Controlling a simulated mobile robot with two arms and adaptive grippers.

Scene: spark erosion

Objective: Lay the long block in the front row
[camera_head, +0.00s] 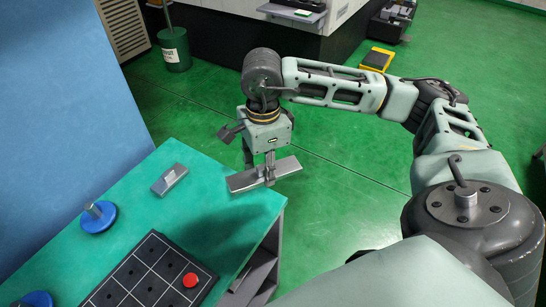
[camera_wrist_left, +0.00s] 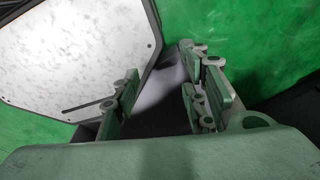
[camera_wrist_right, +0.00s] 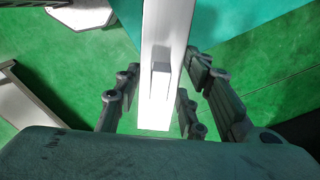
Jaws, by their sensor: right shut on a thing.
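The long block (camera_head: 245,181) is a flat grey metal bar. My right gripper (camera_head: 269,176) is shut on it near its middle and holds it near the right edge of the teal table. In the right wrist view the long block (camera_wrist_right: 165,35) runs between my fingers, with a small raised grip (camera_wrist_right: 160,82) on it. The black grid board (camera_head: 125,271) with white lines lies on the table at the lower left, partly cut off by the frame. My left gripper (camera_wrist_left: 160,105) shows only in its wrist view, open and empty.
A small grey block (camera_head: 170,180) lies on the table (camera_head: 215,205). A blue disc with a metal peg (camera_head: 97,217) and another blue disc (camera_head: 37,299) are to the left. A red round piece (camera_head: 190,281) sits on the board. A blue wall (camera_head: 60,100) rises behind.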

